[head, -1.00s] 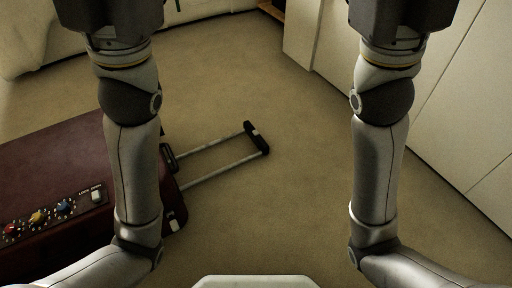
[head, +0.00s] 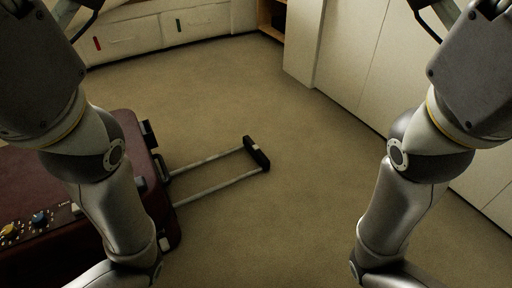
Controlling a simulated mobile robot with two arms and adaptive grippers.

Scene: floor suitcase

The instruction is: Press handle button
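A dark red suitcase (head: 125,126) lies on the floor at the left, partly hidden behind my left arm. Its telescopic handle (head: 257,153) is pulled out to the right, with two metal rods and a black grip. A small pale patch, possibly the handle button (head: 256,148), shows on the grip. My arms rise along the left and right of the head view. Both grippers are outside the picture, so their state does not show. Nothing touches the handle grip.
Coloured knobs (head: 40,218) sit on the suitcase's panel at the lower left. White drawers (head: 120,38) line the back wall, and tall white cabinets (head: 345,60) stand at the right. The carpeted floor (head: 290,200) around the handle is clear.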

